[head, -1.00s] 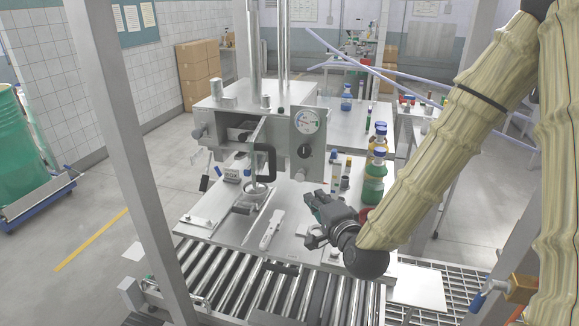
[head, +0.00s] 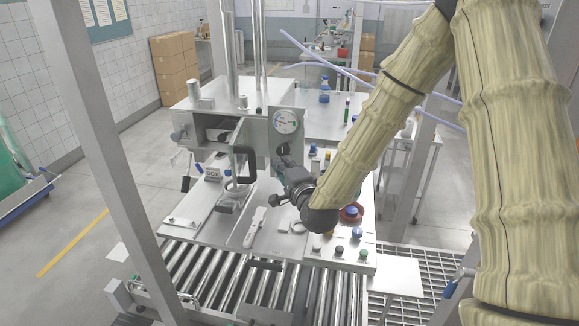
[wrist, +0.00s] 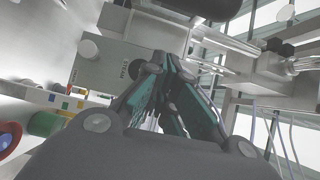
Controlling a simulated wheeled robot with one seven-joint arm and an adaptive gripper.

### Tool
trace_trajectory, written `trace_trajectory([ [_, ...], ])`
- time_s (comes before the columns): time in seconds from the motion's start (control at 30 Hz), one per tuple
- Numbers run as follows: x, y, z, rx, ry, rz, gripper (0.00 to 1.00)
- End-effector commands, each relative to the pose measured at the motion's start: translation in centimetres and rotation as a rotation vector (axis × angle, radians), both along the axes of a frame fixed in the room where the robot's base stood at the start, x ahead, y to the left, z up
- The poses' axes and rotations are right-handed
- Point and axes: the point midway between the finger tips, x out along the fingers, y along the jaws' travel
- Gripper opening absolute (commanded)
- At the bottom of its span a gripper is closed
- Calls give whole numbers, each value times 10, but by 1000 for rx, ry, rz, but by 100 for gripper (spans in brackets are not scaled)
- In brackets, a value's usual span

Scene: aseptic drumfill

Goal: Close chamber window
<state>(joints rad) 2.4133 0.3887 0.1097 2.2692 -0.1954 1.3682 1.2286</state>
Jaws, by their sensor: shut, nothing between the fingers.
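The grey filling chamber (head: 215,106) stands on the steel machine table. Its front has a dark opening (head: 216,136). A thin panel that looks like the chamber window stands swung out at the opening, with a black C-shaped handle (head: 252,164) in front. My gripper (head: 282,164) is at the front of the chamber, right of the handle and below the gauge plate (head: 286,124). It appears apart from the handle. In the wrist view, the fingers (wrist: 160,62) are shut and empty, in front of a grey-green labelled plate (wrist: 112,68). The handle is not clearly seen there.
A white tool (head: 255,228) lies on the table front. Buttons, including a blue one on a red ring (head: 351,213), are at the right below my arm. Roller conveyor (head: 240,285) runs in front. Steel posts (head: 85,150) stand at the left and right.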

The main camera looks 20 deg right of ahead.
Motion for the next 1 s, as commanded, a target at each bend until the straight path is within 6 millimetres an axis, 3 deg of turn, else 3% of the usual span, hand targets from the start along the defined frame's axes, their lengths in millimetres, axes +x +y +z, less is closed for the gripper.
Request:
trace_trajectory([
  [0.1, 1, 17, 2, -1, 4, 5, 0],
  [0.3, 4, 31, 0, -1, 4, 4, 0],
  [1.0, 7, 45, -3, 0, 3, -3, 0],
])
